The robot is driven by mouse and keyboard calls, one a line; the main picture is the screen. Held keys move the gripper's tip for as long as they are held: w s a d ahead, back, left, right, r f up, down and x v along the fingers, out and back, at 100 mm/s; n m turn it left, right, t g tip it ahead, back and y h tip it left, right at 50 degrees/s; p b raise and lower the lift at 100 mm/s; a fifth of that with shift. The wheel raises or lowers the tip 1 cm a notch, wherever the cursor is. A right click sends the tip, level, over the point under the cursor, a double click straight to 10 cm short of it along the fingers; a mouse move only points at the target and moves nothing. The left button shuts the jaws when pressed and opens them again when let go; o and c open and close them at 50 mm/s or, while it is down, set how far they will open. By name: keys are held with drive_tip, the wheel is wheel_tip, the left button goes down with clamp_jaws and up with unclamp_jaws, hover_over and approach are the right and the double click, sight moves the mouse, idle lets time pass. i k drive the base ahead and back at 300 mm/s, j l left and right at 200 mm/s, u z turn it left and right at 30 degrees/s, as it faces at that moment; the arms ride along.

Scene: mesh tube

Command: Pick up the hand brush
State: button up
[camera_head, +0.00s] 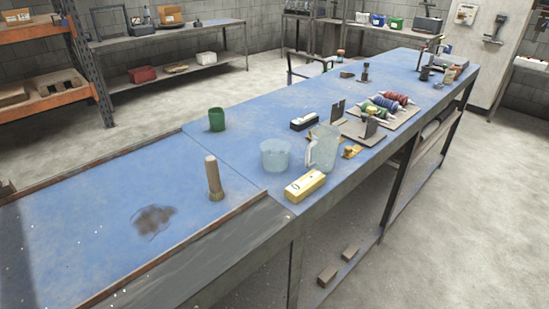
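An upright wooden piece (213,175) stands on the blue bench top (90,215) near the wooden edge strip. It has a light brown handle-like shaft and a wider, darker tan foot, and looks most like the hand brush. Bristles are too small to make out for certain. A dark brown stain or patch of dirt (153,220) lies on the bench to its left. My gripper is not in view.
To the right stand a clear bowl (276,155), a clear jug (323,150) and a yellow block (305,186). A green cup (216,119) stands behind. Spools (385,104) and small tools lie farther along. Raised wooden strips (180,252) edge the near bench section.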

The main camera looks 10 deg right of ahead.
sight(216, 193)
drive_tip(key=j+z, duration=0.35)
drive_tip(key=k+j+z, duration=0.1)
drive_tip(key=j+z, duration=0.15)
drive_tip(key=z, duration=0.15)
